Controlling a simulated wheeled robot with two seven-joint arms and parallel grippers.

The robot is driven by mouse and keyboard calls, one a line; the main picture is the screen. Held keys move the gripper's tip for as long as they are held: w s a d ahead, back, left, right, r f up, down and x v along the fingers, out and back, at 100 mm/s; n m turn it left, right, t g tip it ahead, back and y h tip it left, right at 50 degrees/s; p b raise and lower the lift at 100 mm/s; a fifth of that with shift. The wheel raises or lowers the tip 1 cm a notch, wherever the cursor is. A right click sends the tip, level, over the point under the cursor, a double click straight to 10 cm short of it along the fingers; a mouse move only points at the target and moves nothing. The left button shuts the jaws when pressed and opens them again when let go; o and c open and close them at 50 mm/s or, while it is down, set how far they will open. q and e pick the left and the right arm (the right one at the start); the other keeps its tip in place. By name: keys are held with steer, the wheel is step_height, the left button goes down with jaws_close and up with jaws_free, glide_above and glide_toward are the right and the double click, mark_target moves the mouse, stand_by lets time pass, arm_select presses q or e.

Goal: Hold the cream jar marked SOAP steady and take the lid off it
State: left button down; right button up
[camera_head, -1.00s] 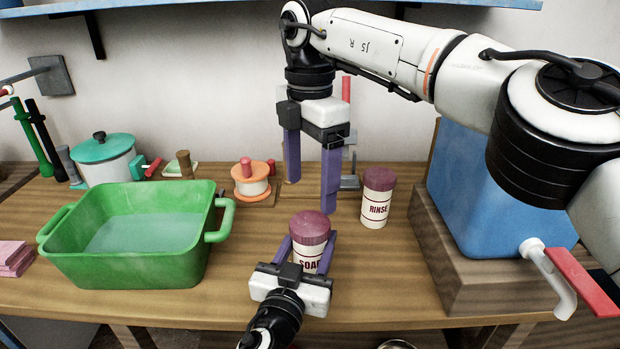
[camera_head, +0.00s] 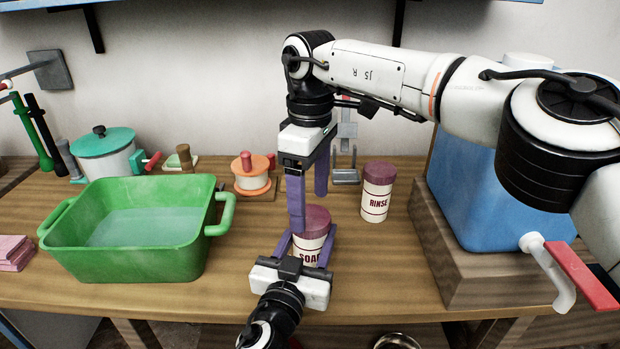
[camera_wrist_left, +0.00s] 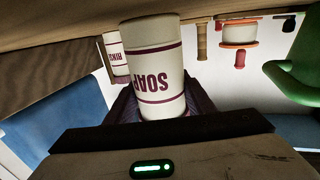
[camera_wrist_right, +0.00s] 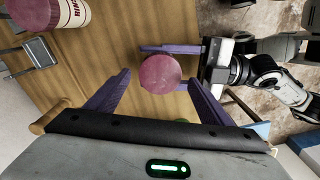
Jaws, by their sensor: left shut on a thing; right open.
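The cream jar marked SOAP (camera_head: 311,253) stands upright on the wooden counter with its dark red lid (camera_head: 313,220) on. My left gripper (camera_head: 308,250) is shut around the jar's body from the front; the jar also fills the middle of the left wrist view (camera_wrist_left: 156,75). My right gripper (camera_head: 309,208) is open and points down above the jar, one purple finger in front of the lid's left side and the other behind. In the right wrist view the round lid (camera_wrist_right: 160,74) lies ahead, between the lines of the open fingers and apart from them.
A similar jar marked RINSE (camera_head: 376,196) stands behind and to the right. A green basin (camera_head: 130,255) of water is at left. A blue tank (camera_head: 470,200) with a red-handled tap stands at right. A spool (camera_head: 252,182) and a lidded pot (camera_head: 105,160) stand behind.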

mark_target(310, 216)
steer(key=shift+f, duration=1.55)
steer(key=shift+c, duration=0.2)
